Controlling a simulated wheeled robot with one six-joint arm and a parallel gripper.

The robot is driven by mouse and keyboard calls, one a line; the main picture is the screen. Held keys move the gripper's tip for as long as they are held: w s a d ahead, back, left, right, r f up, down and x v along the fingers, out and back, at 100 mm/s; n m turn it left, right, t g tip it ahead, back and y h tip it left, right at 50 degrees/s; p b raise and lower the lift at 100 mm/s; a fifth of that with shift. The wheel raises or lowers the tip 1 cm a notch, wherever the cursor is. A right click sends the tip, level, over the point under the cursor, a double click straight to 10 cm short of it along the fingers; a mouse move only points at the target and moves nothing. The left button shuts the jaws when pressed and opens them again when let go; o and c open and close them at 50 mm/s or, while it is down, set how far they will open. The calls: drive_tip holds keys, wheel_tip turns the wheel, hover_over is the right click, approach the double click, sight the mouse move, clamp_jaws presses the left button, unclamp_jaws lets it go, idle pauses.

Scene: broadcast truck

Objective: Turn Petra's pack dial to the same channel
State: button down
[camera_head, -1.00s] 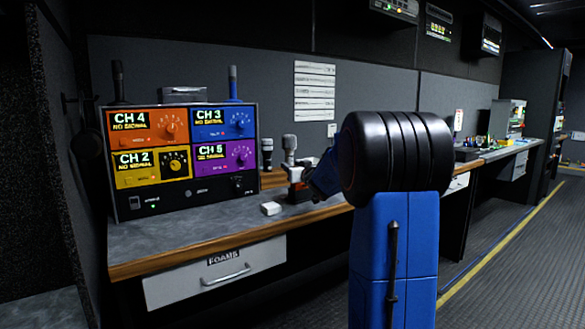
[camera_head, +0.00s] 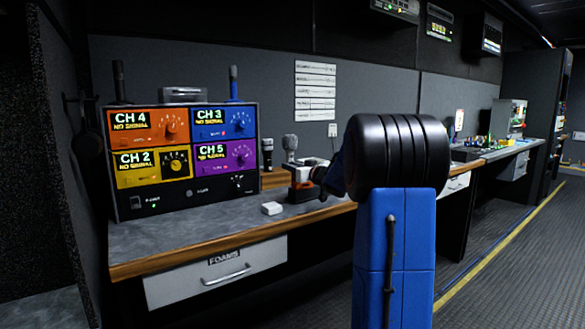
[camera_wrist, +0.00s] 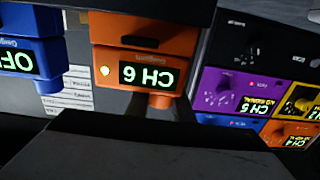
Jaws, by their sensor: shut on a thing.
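An orange pack (camera_wrist: 135,62) appears upside down in the wrist view, its screen reading CH 6, with a lit lamp beside it. Its stubby dial (camera_wrist: 160,101) is at the dark edge of my gripper. A blue pack (camera_wrist: 35,60) beside it reads OFF. Their name labels are too small to read. In the head view my gripper (camera_head: 304,174) is low over the desk by the packs, shut on the orange pack's dial; the contact is mostly hidden. The receiver (camera_head: 190,193) shows CH 4 orange, CH 3 blue, CH 2 yellow and CH 5 purple, with NO SIGNAL readable on several panels.
The receiver stands left on the desk (camera_head: 150,243). A small white block (camera_head: 272,208) lies near the front edge. Microphones (camera_head: 290,146) stand behind my gripper. A FOAMS drawer (camera_head: 215,283) is below. The aisle floor at the right is clear.

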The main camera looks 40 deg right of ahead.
drive_tip(key=shift+s+a+n+g+y, duration=0.1)
drive_tip(key=shift+a+n+g+y, duration=0.3)
drive_tip(key=shift+n+y, duration=0.9)
drive_tip(key=shift+s+a+n+g+y, duration=0.1)
drive_tip(key=shift+a+n+g+y, duration=0.15)
drive_tip(key=shift+n+g+y, duration=1.05)
drive_tip(key=shift+s+a+n+t+y, duration=0.1)
drive_tip(key=shift+a+n+t+y, duration=0.35)
drive_tip(key=shift+y, duration=1.65)
drive_tip(key=shift+d+n+g, duration=0.1)
drive_tip(key=shift+n+g, duration=0.15)
drive_tip(key=c, duration=1.6)
unclamp_jaws()
drive_tip(key=shift+o, duration=0.2)
drive_tip(key=shift+s, duration=0.1)
drive_tip(key=v, duration=1.7)
drive_tip(key=shift+d, duration=0.2)
